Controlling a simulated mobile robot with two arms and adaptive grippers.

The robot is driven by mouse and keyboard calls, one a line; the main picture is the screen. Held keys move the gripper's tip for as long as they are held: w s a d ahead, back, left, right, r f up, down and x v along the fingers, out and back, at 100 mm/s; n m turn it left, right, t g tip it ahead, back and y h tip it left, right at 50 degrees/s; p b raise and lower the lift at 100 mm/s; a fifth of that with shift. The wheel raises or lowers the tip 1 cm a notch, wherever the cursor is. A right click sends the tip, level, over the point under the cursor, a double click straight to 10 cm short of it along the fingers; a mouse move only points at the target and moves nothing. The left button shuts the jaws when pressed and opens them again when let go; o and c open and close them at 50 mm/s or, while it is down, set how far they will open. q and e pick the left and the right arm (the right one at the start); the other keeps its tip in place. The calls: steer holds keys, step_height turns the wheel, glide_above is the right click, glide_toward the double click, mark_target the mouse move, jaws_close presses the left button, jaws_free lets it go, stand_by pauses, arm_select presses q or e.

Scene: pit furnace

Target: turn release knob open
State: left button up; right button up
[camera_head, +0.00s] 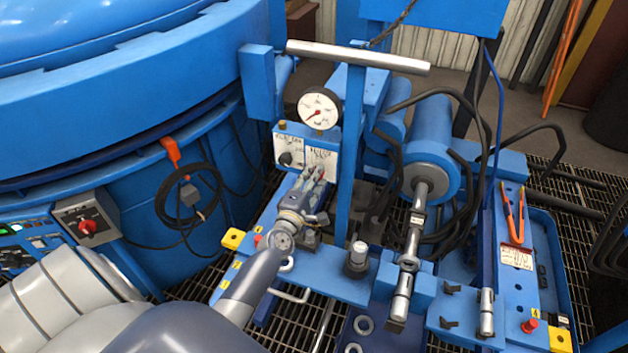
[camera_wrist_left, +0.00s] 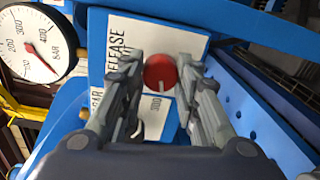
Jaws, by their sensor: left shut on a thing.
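The red round release knob (camera_wrist_left: 160,72) sits on a white plate lettered "RELEASE" (camera_wrist_left: 125,37) in the left wrist view. A pale line on the knob's face points roughly downward. In the head view, my left gripper (camera_head: 316,174) reaches the white control panel (camera_head: 305,150) below the gauge and mostly hides the knob there. In the left wrist view, its two fingers lie on both sides of the knob and are shut on it. My right gripper is in neither view.
A round pressure gauge (camera_head: 319,108) stands above the panel, with a black knob (camera_head: 285,158) at the panel's left. A blue post (camera_head: 351,150) with a grey crossbar (camera_head: 357,57) rises right of my gripper. A blue cylinder (camera_head: 430,150) and hoses lie further right.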

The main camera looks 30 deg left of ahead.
arm_select(q)
steer(key=shift+n, duration=0.3)
steer(key=o, duration=1.1)
steer(key=v, duration=1.2)
